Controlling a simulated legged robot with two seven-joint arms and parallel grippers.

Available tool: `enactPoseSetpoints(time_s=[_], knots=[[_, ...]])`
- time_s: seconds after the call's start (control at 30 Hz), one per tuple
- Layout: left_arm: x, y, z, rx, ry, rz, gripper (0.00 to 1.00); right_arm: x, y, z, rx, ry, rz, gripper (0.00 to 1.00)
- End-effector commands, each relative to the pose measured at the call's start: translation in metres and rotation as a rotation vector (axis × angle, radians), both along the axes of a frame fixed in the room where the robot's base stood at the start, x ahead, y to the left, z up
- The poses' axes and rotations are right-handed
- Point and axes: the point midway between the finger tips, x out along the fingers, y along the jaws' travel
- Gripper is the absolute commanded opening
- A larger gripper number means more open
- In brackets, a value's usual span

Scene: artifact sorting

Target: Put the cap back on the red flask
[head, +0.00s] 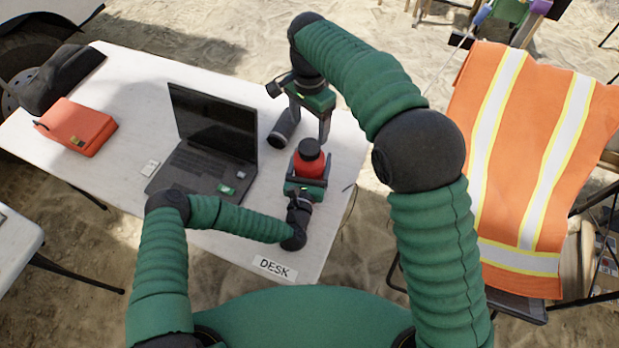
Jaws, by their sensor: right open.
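The red flask (308,165) stands upright near the right end of the desk. A black cap (309,149) sits on its top; whether it is fully seated I cannot tell. My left gripper (307,175) is at the near side of the flask, with its fingers closed around the flask's lower body. My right gripper (305,133) is open, just beyond and above the flask, with its fingers pointing down. A dark cylindrical shape (283,128) shows at its left side, and I cannot tell whether it touches the gripper.
An open laptop (213,125) stands left of the flask on the white desk (130,160). An orange-red case (77,126) and a black bag (60,77) lie at the far left. A chair with an orange vest (535,150) is at the right. A "DESK" label (275,268) marks the near edge.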

Motion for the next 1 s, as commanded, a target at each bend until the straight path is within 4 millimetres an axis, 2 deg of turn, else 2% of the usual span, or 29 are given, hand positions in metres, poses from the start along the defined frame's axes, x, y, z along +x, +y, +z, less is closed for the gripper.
enactPoseSetpoints(time_s=[0.03, 0.37, 0.47, 0.57, 0.9, 1.0], knots=[[0.0001, 0.0004, 0.0, 0.001, 0.0, 0.001, 0.42, 0.0, -0.0001, 0.0001, 0.0, 0.0, 0.0, 0.71], [0.0002, 0.0006, 0.0, 0.001, 0.0, 0.001, 0.0, 0.0001, -0.0001, 0.0, 0.0, 0.0, 0.002, 0.71], [0.0002, 0.0005, 0.0001, 0.001, 0.0, 0.001, 0.0, 0.0, 0.0, 0.0, 0.0, 0.0, 0.056, 0.71], [0.0002, 0.0005, 0.0001, 0.001, 0.0, 0.001, 0.0, -0.0002, 0.0002, 0.0, 0.0, 0.0, 0.22, 0.71], [0.0002, 0.0004, 0.0001, 0.001, -0.001, 0.001, 0.0, -0.0008, 0.0008, 0.0001, 0.001, 0.0, 1.201, 0.71], [0.0002, 0.0004, 0.0001, 0.001, -0.001, 0.001, 0.0, -0.0008, 0.0007, 0.0001, 0.001, 0.0, 1.404, 0.71]])
